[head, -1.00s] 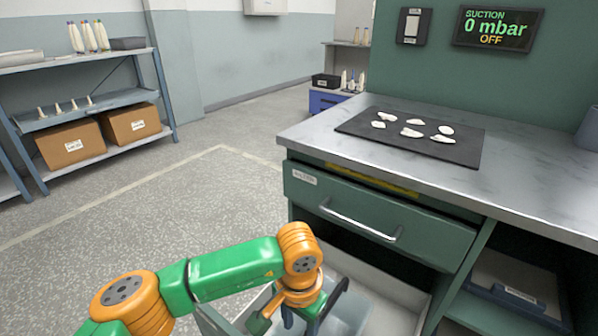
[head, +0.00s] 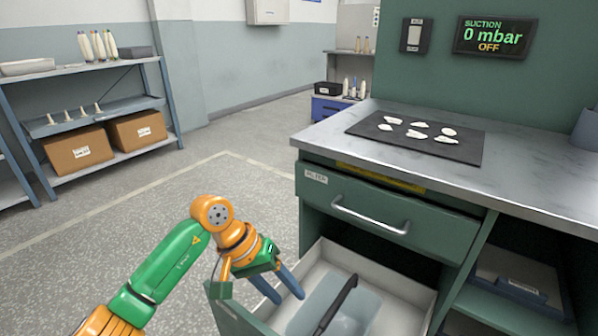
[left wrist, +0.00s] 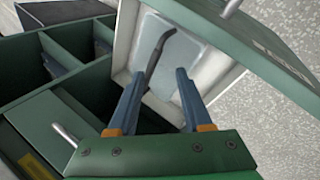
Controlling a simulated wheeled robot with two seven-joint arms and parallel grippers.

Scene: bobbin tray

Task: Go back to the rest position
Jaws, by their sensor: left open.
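My left gripper (head: 280,294) hangs over the left side of the open lower drawer (head: 412,293), fingers pointing down and right. Its two blue fingers are apart with nothing between them. In the left wrist view the open fingers (left wrist: 157,88) point toward the drawer. A translucent pale-blue block or container (head: 362,312) lies in the drawer, with a dark curved bar (head: 340,302) on or over it. The bar also shows in the left wrist view (left wrist: 155,60). My right gripper is not in view.
The upper drawer (head: 385,212) is shut. A black mat (head: 465,150) with several white pieces lies on the steel worktop (head: 535,182). The suction display (head: 494,37) reads 0 mbar, OFF. A shelf (head: 70,130) stands at the far left. The floor between is clear.

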